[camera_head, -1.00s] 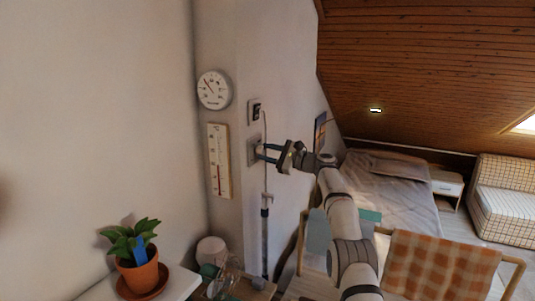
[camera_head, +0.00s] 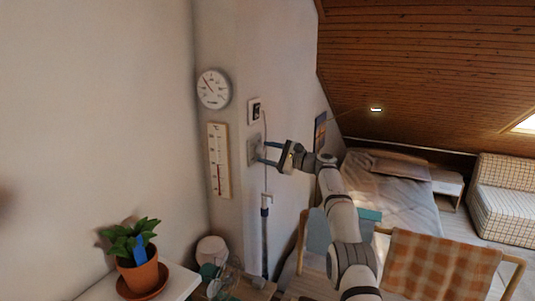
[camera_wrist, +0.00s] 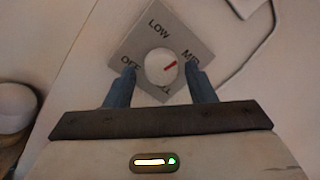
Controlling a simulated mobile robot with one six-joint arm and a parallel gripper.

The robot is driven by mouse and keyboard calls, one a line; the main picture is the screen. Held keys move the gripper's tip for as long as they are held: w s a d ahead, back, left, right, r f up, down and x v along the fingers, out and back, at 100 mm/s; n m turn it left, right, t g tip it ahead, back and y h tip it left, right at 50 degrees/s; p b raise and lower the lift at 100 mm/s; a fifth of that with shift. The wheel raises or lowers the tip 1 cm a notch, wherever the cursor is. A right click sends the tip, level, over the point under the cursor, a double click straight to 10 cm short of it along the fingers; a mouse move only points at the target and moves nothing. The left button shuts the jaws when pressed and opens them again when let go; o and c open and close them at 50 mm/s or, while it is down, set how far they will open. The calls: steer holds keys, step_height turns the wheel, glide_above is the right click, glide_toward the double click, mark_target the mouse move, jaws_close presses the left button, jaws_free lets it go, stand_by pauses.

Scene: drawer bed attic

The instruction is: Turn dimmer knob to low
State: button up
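The dimmer is a square grey wall plate (camera_head: 253,153), labelled OFF, LOW and MID in the wrist view, with a fourth label at the bottom partly hidden. My gripper (camera_head: 264,152) is at the plate in the head view. In the wrist view my gripper (camera_wrist: 160,70) is open, with one blue finger on each side of the knob. Gaps show between the fingers and the knob.
A thermostat-like panel (camera_head: 254,110) with a cable is above the plate. A round dial (camera_head: 213,89) and a thermometer (camera_head: 218,160) hang to the left. A potted plant (camera_head: 136,258) stands lower left. A chair with a checked cloth (camera_head: 440,262) is at lower right.

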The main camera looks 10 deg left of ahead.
steer(key=shift+o, duration=0.5)
steer(key=shift+s+r, duration=0.1)
steer(key=shift+r, duration=0.05)
steer(key=d+b, duration=0.1)
steer(key=b, duration=0.1)
steer(key=d+b, duration=0.1)
steer(key=b, duration=0.1)
steer(key=shift+s+f, duration=0.35)
steer(key=shift+f, duration=0.05)
steer(key=b+v, duration=0.1)
steer(key=v, duration=0.1)
steer(key=b+v, duration=0.3)
steer(key=shift+s+d+r, duration=0.1)
steer(key=shift+d+r, duration=0.2)
